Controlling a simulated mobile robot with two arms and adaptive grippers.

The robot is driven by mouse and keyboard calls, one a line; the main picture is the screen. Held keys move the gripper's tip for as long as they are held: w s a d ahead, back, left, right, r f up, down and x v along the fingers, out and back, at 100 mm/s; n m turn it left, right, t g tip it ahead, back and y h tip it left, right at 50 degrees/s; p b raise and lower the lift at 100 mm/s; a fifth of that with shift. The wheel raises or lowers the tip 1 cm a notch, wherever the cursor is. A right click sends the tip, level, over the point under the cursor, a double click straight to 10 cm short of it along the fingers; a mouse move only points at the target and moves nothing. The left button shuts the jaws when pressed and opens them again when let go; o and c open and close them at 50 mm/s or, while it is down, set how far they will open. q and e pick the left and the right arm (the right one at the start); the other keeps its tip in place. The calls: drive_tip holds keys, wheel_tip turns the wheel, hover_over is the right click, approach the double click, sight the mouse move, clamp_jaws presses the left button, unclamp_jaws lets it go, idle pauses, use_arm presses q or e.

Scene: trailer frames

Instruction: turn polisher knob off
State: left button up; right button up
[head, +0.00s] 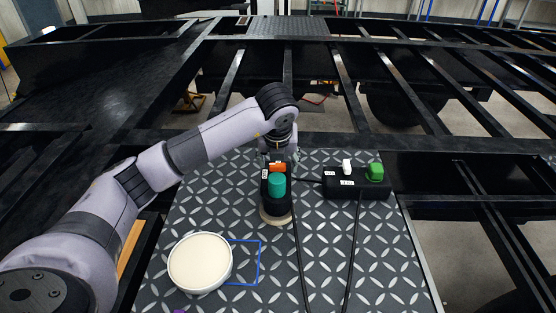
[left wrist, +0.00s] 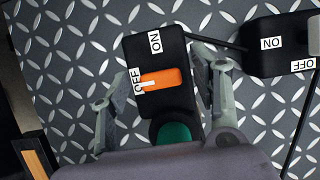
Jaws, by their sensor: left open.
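The polisher (head: 276,206) stands on the patterned metal plate, with a black body, a teal round grip (head: 277,186) and a pale round pad at its base. Its orange knob (head: 277,167) sits on the black top, and in the left wrist view the orange knob (left wrist: 165,78) lies crosswise, its white-marked end at the OFF label (left wrist: 137,80). My left gripper (head: 279,155) is over the far end of the polisher. In the left wrist view its open fingers (left wrist: 160,82) lie either side of the black body. My right gripper is not in view.
A black switch box (head: 345,184) with white and green knobs stands right of the polisher, close to my right-hand finger. A round cream pad (head: 200,262) lies front left by a blue outline (head: 245,262). Two black cables run toward the front of the plate (head: 390,250).

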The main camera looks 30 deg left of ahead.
use_arm(q)
drive_tip(key=shift+r, duration=0.1)
drive_tip(key=v, duration=1.1)
drive_tip(key=shift+s+r, duration=0.2)
drive_tip(key=shift+r, duration=0.15)
